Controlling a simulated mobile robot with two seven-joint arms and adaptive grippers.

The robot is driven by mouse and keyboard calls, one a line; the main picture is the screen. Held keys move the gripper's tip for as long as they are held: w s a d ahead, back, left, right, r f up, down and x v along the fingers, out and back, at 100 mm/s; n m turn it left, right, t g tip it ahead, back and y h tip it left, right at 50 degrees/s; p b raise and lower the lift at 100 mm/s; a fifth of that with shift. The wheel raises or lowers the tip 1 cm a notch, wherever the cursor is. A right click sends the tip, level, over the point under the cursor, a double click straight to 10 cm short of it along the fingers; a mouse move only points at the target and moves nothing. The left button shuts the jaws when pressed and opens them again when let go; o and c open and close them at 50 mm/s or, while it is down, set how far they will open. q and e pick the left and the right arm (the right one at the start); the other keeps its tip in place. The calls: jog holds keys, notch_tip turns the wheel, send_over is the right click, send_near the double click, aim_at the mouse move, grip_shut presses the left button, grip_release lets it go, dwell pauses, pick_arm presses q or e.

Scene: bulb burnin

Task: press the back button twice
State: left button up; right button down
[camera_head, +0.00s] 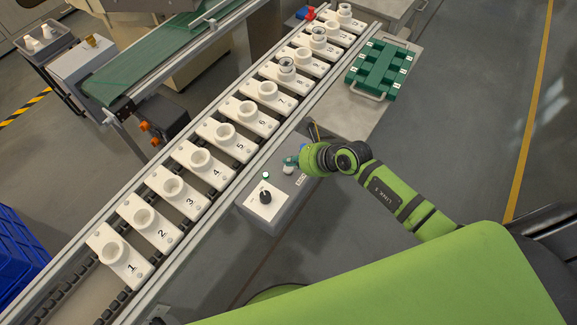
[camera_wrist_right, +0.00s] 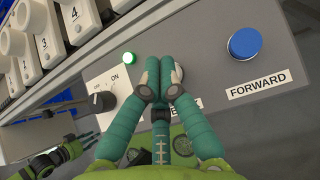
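The control box (camera_head: 285,207) stands beside the conveyor in the head view. My right gripper (camera_head: 291,160) is over it, fingers together. In the wrist view the right gripper (camera_wrist_right: 164,68) has its teal fingertips closed over a pale round button (camera_wrist_right: 181,73), mostly hidden by them. The label below it (camera_wrist_right: 190,104) is largely covered; only its last letters show. I cannot tell whether the fingertips touch the button. The blue FORWARD button (camera_wrist_right: 246,43) is clear to the right. Green and teal parts at the lower left of the wrist view look like my left gripper (camera_wrist_right: 85,137); its opening is unclear.
A black ON knob (camera_wrist_right: 103,101) and a lit green lamp (camera_wrist_right: 130,58) sit left of the fingers. Numbered white sockets (camera_head: 200,160) line the conveyor, some holding bulbs. A green rack (camera_head: 380,68) lies on the metal table behind the box.

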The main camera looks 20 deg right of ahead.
aim_at(292, 168)
jog(key=shift+f, duration=0.1)
dwell(0.6)
jog(key=shift+f, duration=0.35)
jog(key=shift+f+b, duration=0.5)
jog(key=shift+b, duration=0.15)
dwell(0.4)
dwell(0.3)
jog(key=shift+r+p, duration=0.9)
jog(key=shift+r, duration=0.15)
notch_tip(292, 168, up, 5)
jog(key=p, duration=0.5)
